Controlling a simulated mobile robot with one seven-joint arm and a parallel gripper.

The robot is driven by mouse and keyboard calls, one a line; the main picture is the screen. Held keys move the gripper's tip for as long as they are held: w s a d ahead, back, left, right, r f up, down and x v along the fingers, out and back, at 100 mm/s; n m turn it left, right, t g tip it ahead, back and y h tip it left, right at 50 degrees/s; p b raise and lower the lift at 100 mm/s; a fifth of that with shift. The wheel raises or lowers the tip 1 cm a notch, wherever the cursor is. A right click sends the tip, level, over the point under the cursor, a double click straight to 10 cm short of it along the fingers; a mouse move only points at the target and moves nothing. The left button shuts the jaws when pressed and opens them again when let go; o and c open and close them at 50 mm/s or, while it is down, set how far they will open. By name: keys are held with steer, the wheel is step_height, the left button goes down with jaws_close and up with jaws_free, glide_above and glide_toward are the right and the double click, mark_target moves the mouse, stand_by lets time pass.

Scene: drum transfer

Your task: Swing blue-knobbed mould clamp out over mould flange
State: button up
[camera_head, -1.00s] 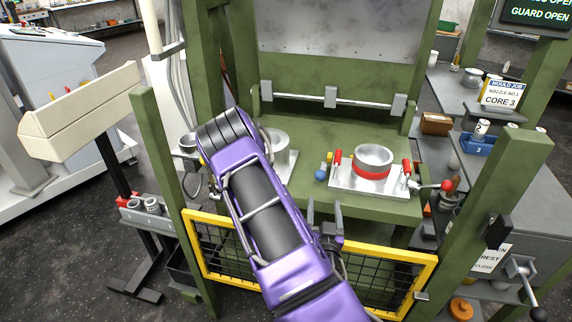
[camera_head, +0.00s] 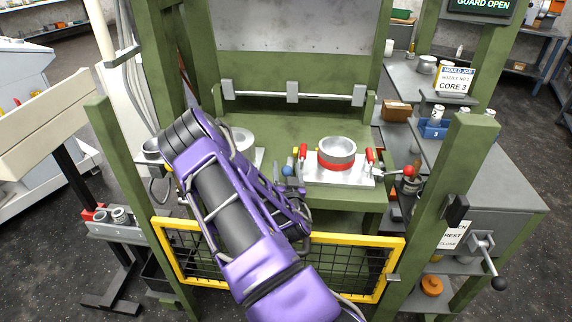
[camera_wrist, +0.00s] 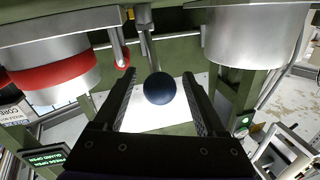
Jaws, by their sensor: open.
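The blue knob (camera_head: 288,170) of the mould clamp stands just left of the white mould plate (camera_head: 345,181). The silver mould (camera_head: 337,149) with a red band (camera_head: 334,162) sits on that plate. In the wrist view the dark blue knob (camera_wrist: 159,88) appears between the two fingers of my open gripper (camera_wrist: 158,100). The clamp's metal stem (camera_wrist: 146,30) runs away behind the knob. I cannot tell whether the fingers touch the knob. The mould (camera_wrist: 45,75) is at the left of the wrist view. My gripper is partly hidden in the head view.
A second silver cylinder (camera_head: 241,138) stands left of the mould. Red clamp handles (camera_head: 302,152) flank the mould, and a red-knobbed lever (camera_head: 408,171) sits at right. Green press posts (camera_head: 450,200) and a yellow-framed mesh guard (camera_head: 345,238) bound the front.

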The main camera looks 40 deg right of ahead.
steer(key=shift+x, duration=1.1)
jaws_close()
stand_by(0.7)
